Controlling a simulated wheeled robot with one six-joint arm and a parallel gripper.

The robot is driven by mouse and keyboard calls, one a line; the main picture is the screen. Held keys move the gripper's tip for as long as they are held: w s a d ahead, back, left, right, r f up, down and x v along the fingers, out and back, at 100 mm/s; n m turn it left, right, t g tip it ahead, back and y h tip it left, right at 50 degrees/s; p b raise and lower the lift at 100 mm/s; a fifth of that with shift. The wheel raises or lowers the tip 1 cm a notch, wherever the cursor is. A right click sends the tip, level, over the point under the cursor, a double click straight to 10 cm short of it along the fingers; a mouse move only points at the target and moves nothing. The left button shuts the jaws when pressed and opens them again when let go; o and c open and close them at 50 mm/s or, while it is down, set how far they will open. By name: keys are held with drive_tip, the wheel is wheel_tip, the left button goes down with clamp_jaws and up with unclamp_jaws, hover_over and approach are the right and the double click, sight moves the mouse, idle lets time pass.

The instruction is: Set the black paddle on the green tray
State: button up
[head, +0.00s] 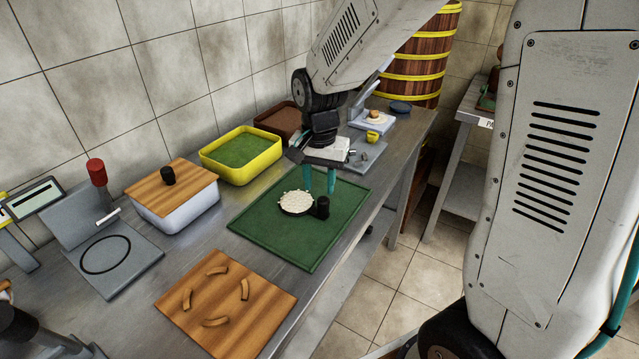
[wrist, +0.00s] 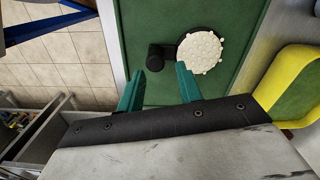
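The black paddle lies on the green tray (head: 268,236), a round plate with a stubby upright black handle (head: 322,207). A pale, knobbly-edged round piece (head: 296,201) covers most of its plate. In the wrist view the handle (wrist: 160,57) and the pale disc (wrist: 201,51) show on the tray (wrist: 140,20). My gripper (head: 319,187) is open, its two teal fingers pointing down above the handle. In the wrist view the fingertips (wrist: 160,77) are spread with nothing between them, and the handle is just beyond them.
A yellow-rimmed green bin (head: 241,170) stands behind the tray. A wooden board with curved pieces (head: 225,305) lies in front, and a wood-lidded white box (head: 180,212) stands left. The tray's left part is bare. The table edge runs close along its right side.

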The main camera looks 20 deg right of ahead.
drive_tip(key=shift+r, duration=0.35)
drive_tip(key=o, duration=0.6)
drive_tip(key=shift+r, duration=3.9)
